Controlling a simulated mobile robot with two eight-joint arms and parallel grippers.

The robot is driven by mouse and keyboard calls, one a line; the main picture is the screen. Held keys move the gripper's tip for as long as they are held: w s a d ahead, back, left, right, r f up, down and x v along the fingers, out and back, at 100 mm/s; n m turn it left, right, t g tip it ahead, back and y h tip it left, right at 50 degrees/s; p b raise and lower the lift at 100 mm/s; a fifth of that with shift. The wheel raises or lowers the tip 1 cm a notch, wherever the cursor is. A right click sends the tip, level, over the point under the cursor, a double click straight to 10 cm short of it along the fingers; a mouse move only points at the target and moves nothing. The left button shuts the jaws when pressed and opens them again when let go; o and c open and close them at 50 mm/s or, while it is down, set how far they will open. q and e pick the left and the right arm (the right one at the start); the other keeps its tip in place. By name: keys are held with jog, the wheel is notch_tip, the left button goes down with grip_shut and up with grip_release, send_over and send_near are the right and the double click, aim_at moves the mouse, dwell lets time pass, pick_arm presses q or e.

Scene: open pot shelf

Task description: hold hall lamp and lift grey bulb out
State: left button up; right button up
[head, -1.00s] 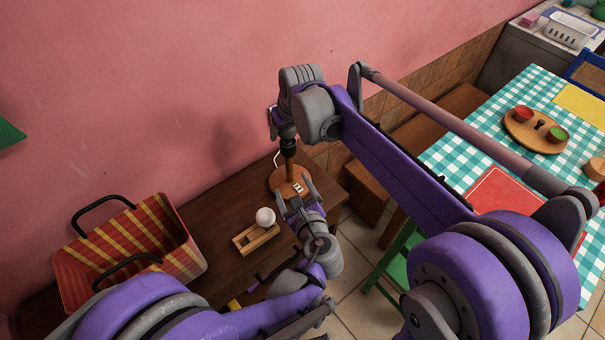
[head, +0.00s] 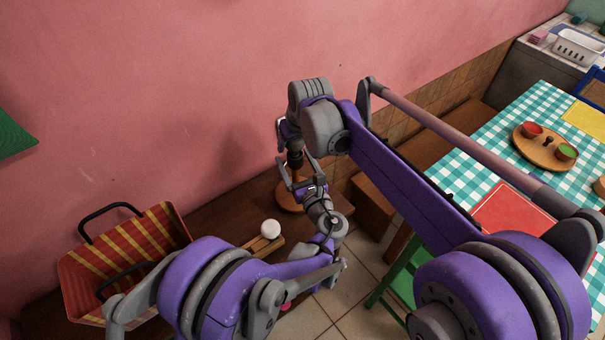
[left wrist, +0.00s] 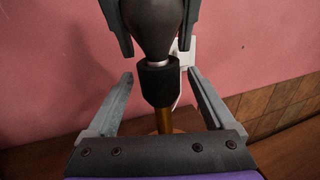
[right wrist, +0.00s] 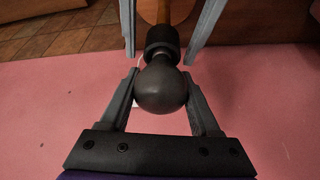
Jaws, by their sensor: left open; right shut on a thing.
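The hall lamp stands on the dark brown table; its round wooden base (head: 286,200) shows in the head view. Its black socket (left wrist: 159,84) and brown stem (left wrist: 164,121) show in the left wrist view. The dark grey bulb (right wrist: 161,88) is at the socket's top, with a thin pale band between them in the left wrist view. My right gripper (right wrist: 162,76) is shut on the bulb from above. My left gripper (left wrist: 162,78) is open, one finger on each side of the socket, apart from it. In the head view the arms hide the bulb.
A white bulb (head: 270,229) rests on a small wooden holder (head: 268,246) close to my left arm. A red and yellow striped basket (head: 80,280) stands at the left. The pink wall (head: 200,90) is close behind the lamp. A checked table (head: 480,150) stands at the right.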

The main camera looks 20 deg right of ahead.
pick_arm(q)
jog(key=shift+w+a, duration=0.1)
jog(key=shift+w, duration=1.25)
jog(key=shift+c, duration=0.3)
grip_shut()
dwell(0.4)
pick_arm(e)
jog(key=shift+r, duration=4)
pick_arm(q)
jog(key=shift+o, duration=0.4)
grip_release()
jog(key=shift+s, duration=0.1)
